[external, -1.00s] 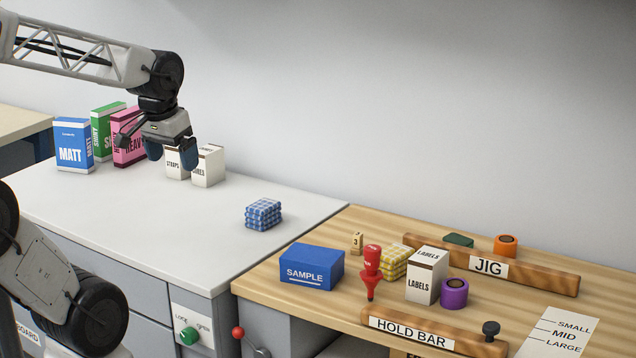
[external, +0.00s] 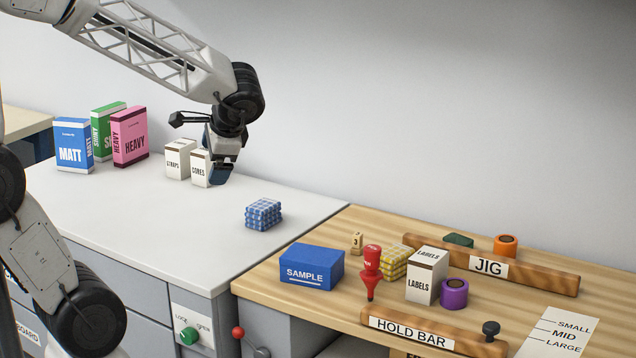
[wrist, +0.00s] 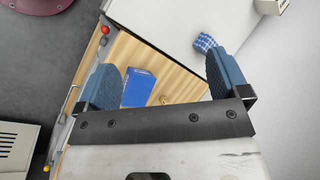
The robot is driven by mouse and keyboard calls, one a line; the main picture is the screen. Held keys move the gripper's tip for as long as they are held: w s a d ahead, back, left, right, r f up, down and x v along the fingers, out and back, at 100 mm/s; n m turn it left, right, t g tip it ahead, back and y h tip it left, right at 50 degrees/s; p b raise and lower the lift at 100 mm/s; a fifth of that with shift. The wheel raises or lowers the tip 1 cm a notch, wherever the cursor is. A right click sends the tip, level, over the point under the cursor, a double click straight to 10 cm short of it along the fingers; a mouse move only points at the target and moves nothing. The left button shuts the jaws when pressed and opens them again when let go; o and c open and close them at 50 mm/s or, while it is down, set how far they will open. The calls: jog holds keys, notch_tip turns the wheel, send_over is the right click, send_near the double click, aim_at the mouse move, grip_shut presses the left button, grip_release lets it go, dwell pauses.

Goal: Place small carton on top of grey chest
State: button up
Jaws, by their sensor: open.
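The grey chest (external: 130,225) has a pale, flat top and drawers, and stands left of the wooden bench. Which box is the small carton is not certain. A white LABELS carton (external: 420,288) stands upright on the bench, and a blue SAMPLE box (external: 312,267) lies left of it. The blue box also shows between my fingers in the wrist view (wrist: 138,88), well below them. White STRAPS (external: 176,162) and CORES (external: 199,170) cartons stand on the chest. My gripper (external: 222,174) is open and empty, above the chest and appearing close to the CORES carton.
A blue checked bundle (external: 263,214) sits near the chest's right edge. The bench holds a red stamp (external: 371,270), yellow checked bundle (external: 394,262), purple roll (external: 454,293), JIG bar (external: 530,275) and HOLD BAR (external: 400,328). The chest's front top is clear.

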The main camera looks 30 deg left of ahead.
jog(key=w+d+f+m+t+y, duration=0.3)
jog(key=w+d+m+t+y, duration=0.1)
jog(key=w+d+m, duration=0.4)
jog(key=m+t+h, duration=0.9)
jog(key=m+t, duration=0.3)
jog(key=m, duration=0.6)
send_over(411, 271)
jog(key=s+d, duration=0.4)
notch_tip(411, 271, down, 14)
jog(key=shift+s+a+f+m, duration=0.1)
jog(key=shift+a+f+m, duration=0.3)
jog(key=shift+f, duration=0.25)
jog(key=shift+s+a+f+m, duration=0.1)
jog(key=shift+a+f+m, duration=0.15)
jog(key=shift+f+m, duration=0.25)
jog(key=shift+a+f+m+h, duration=0.3)
jog(key=shift+f+h, duration=0.1)
jog(key=shift+f, duration=0.15)
jog(key=shift+w, duration=1.25)
